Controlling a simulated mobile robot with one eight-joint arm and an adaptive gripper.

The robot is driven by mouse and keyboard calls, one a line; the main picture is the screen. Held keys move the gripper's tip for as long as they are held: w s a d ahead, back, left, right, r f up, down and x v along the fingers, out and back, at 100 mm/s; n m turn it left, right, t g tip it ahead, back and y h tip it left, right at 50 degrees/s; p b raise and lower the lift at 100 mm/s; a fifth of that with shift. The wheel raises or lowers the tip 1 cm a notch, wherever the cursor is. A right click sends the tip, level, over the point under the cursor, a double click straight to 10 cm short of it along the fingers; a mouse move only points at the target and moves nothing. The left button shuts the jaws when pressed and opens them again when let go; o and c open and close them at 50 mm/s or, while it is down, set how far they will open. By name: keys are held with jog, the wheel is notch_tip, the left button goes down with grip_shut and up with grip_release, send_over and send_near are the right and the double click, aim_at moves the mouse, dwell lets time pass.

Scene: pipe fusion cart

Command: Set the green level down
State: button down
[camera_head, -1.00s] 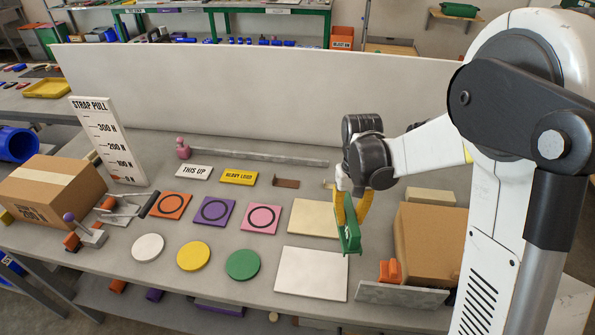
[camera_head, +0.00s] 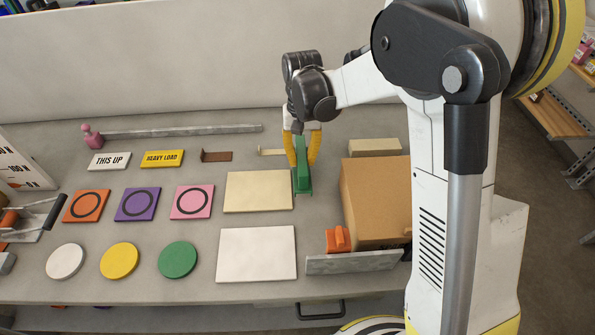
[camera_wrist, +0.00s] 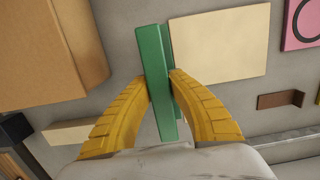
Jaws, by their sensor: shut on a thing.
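The green level (camera_head: 302,172) is a long narrow green bar with a ledge along one side. My gripper (camera_head: 303,160) has its yellow fingers shut on it, one on each side. In the wrist view the level (camera_wrist: 154,75) lies between the two fingertips (camera_wrist: 159,82) and points away from the palm. It is over the bench between the cream plate and the cardboard box. I cannot tell whether its underside touches the bench.
The cream plate (camera_head: 258,191) is just left of the level, with a white plate (camera_head: 257,254) nearer the front. The cardboard box (camera_head: 375,200) stands to the right, and an orange block (camera_head: 337,239) by a grey plate (camera_head: 352,263). A narrow bare strip of bench lies between.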

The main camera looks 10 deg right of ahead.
jog(key=shift+d+f+b, duration=0.1)
jog(key=shift+f+b, duration=0.5)
jog(key=shift+f, duration=1.45)
jog(key=shift+f, duration=0.1)
jog(key=c, duration=1.4)
grip_release()
jog(key=shift+o, duration=0.2)
